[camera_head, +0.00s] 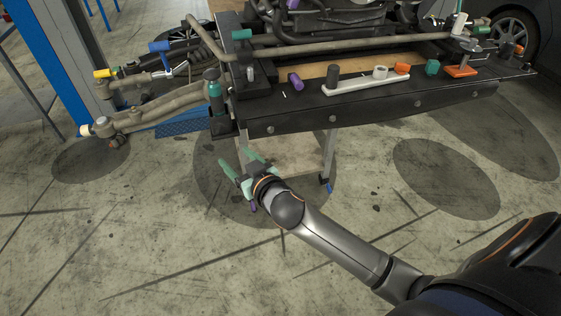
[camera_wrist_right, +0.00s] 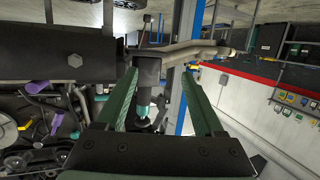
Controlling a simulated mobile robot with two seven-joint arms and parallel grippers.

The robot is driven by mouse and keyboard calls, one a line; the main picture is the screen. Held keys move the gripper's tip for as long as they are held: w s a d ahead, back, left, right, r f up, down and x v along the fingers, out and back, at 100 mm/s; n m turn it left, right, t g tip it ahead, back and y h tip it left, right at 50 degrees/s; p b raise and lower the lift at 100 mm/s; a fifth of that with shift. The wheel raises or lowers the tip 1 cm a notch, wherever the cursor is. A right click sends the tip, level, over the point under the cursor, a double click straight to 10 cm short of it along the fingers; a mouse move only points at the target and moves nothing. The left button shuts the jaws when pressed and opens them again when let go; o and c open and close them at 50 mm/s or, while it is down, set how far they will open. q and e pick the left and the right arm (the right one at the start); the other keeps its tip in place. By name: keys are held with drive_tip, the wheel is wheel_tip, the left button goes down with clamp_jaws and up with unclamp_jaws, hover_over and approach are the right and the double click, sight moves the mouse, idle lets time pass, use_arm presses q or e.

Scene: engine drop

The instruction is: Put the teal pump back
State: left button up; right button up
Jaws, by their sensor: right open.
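The teal pump (camera_head: 215,91) looks like a small teal bottle with a dark top. It stands upright at the left end of the black bench front, its lower part in a black holder (camera_head: 221,125). My right gripper (camera_head: 236,158) is open and empty, below and in front of the pump in the head view. In the right wrist view the pump (camera_wrist_right: 145,107) and holder show between the open green fingers (camera_wrist_right: 159,80), apart from them as far as I can tell. My left gripper is not in view.
The black bench (camera_head: 370,113) carries an engine frame, a white tray (camera_head: 365,83), a purple cylinder (camera_head: 295,80) and teal blocks (camera_head: 432,67). Grey pipes (camera_head: 150,112) jut out left of the pump. A blue post (camera_head: 62,50) stands further left. The floor in front is clear.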

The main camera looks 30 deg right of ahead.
drive_tip(key=s+f+g, duration=0.3)
drive_tip(key=s+f, duration=0.7)
drive_tip(key=s, duration=0.3)
drive_tip(key=s+f+n+g+y, duration=0.1)
drive_tip(key=s+f+g, duration=0.2)
drive_tip(key=s+f, duration=0.7)
drive_tip(key=s, duration=0.3)
drive_tip(key=shift+a+p, duration=0.35)
drive_tip(key=shift+c, duration=0.3)
